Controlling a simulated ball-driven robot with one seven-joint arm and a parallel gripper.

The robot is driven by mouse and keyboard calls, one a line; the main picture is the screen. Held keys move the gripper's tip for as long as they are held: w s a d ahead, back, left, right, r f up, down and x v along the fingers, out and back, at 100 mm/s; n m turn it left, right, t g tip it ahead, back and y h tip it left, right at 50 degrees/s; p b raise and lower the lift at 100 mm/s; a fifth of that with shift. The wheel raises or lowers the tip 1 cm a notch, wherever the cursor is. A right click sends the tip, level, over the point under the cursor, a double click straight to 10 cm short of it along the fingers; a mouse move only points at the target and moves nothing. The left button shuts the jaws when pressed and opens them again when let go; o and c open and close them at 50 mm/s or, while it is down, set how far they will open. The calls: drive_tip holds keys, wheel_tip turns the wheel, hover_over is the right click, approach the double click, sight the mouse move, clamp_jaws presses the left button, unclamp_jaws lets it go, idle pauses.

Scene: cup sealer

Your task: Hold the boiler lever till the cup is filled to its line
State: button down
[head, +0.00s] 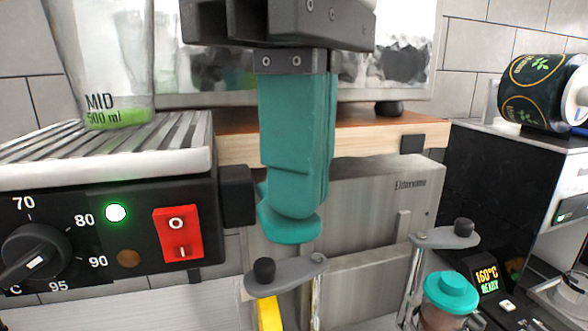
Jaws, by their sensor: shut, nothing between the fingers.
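A clear cup (105,55) marked "MID 500 ml" stands upright on the slatted drip tray (40,155) at upper left, its top cut off by the picture edge. A shallow green layer (118,117) lies at its bottom, around the lettering. My gripper (290,228) points down in the middle of the view, its teal fingers shut and empty, to the right of the cup. I cannot make out the boiler lever; my gripper may hide it. The boiler front (140,190) has a temperature dial (38,258), a lit green lamp (116,212) and a red switch (178,234).
Grey handles with black knobs stand below my gripper (285,272) and at right (445,238). A wooden shelf (375,130) runs behind the gripper.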

drive_tip(key=shift+f+b, duration=0.65)
drive_tip(key=shift+f, duration=0.8)
idle(6.5)
